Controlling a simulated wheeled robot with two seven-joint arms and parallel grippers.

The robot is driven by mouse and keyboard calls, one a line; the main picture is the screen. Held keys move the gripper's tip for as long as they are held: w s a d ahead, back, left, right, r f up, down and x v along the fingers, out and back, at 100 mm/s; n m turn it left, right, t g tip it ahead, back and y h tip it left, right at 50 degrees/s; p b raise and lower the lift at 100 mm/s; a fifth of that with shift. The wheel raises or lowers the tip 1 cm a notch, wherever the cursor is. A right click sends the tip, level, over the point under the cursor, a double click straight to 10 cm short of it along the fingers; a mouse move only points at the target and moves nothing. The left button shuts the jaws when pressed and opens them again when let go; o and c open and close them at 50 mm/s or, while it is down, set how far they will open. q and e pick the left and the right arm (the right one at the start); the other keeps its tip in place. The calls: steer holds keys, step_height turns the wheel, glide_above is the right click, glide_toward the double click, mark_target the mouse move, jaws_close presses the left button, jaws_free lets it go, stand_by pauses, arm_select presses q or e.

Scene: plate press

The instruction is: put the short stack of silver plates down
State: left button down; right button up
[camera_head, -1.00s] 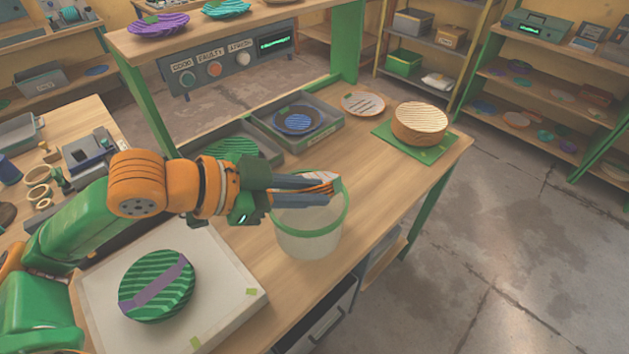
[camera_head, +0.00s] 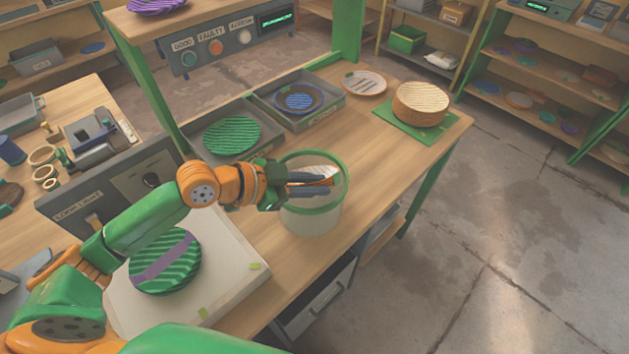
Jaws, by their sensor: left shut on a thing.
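My left gripper (camera_head: 328,184) is over the bin with a green rim (camera_head: 345,195), its fingers level with the mouth. It is shut on a pale, silvery piece with orange edging (camera_head: 321,171), which the fingers mostly hide. I cannot tell how many plates are in it, or whether it touches the bin. My right gripper is not in view.
A tan ridged stack (camera_head: 421,101) stands on a green mat (camera_head: 440,134). Trays hold a green plate (camera_head: 231,135) and a blue plate (camera_head: 298,99). A green plate with a purple band (camera_head: 178,270) lies on a pale slab (camera_head: 235,285). The bench front right of the bin is clear.

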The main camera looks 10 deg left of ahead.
arm_select(q)
steer(key=shift+f, duration=0.35)
steer(key=c, duration=0.8)
jaws_free()
steer(key=shift+r, duration=0.25)
steer(key=shift+r+p, duration=0.45)
steer(key=shift+r, duration=0.15)
steer(key=b+v, duration=0.3)
steer(key=v, duration=0.4)
steer(key=shift+s+a, duration=0.1)
steer(key=shift+a, duration=0.05)
steer(key=shift+f, duration=0.15)
